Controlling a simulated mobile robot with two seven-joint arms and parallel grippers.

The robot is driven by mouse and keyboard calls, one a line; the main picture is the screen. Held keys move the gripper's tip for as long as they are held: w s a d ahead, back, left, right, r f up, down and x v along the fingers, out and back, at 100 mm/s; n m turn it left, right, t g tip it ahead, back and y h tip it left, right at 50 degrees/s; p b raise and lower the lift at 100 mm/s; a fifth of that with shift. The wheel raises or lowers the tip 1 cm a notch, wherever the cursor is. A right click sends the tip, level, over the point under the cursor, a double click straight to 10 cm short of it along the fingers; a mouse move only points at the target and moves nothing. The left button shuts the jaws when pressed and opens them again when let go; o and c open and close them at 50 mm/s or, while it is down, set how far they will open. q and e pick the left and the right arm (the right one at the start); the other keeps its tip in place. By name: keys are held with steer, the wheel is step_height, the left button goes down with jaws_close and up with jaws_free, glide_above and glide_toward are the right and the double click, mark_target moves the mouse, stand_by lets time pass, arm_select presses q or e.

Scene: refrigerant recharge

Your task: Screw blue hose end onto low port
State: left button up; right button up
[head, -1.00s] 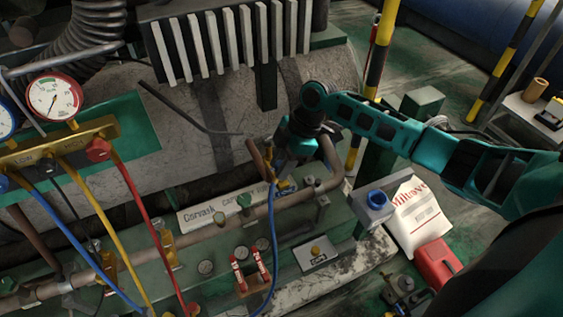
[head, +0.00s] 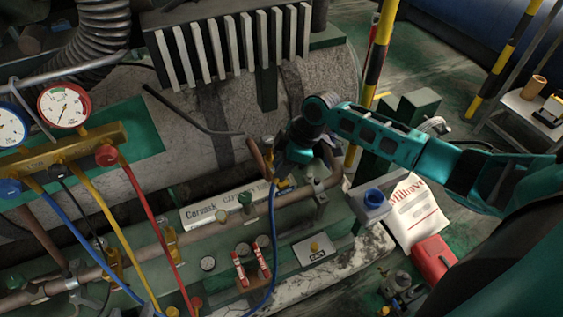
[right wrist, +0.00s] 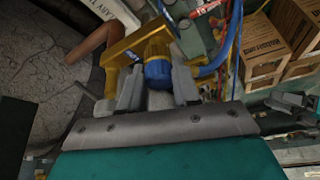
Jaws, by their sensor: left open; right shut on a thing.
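The blue hose end (right wrist: 158,72) is a blue collar between the two grey fingers of my right gripper (right wrist: 158,84), which is shut on it. The collar sits against a yellow brass fitting (right wrist: 126,48), apparently the low port; how far it is threaded cannot be told. In the head view my right gripper (head: 284,181) is over the pipework, its fingers partly hidden by its own wrist.
The gauge manifold (head: 70,150) with blue, yellow and red hoses is at the left. A brown pipe (head: 318,188) bends beside my right gripper. A white finned block (head: 235,45) is above. A white bag (head: 412,210) and a red box (head: 434,262) lie at the right.

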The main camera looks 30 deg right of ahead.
stand_by(0.3)
steer(key=shift+f+m+t+h, duration=0.1)
steer(key=shift+m+t+h, duration=0.45)
steer(key=shift+m, duration=1.35)
steer(key=shift+s, duration=0.1)
steer(key=shift+m+t+h, duration=0.45)
steer(key=shift+m+h, duration=0.1)
steer(key=shift+m, duration=1.25)
steer(key=shift+f, duration=0.1)
steer(key=shift+s+a+m, duration=0.1)
steer(key=shift+m, duration=0.5)
steer(key=o, duration=0.6)
steer(key=shift+m+h, duration=0.4)
steer(key=o, duration=0.5)
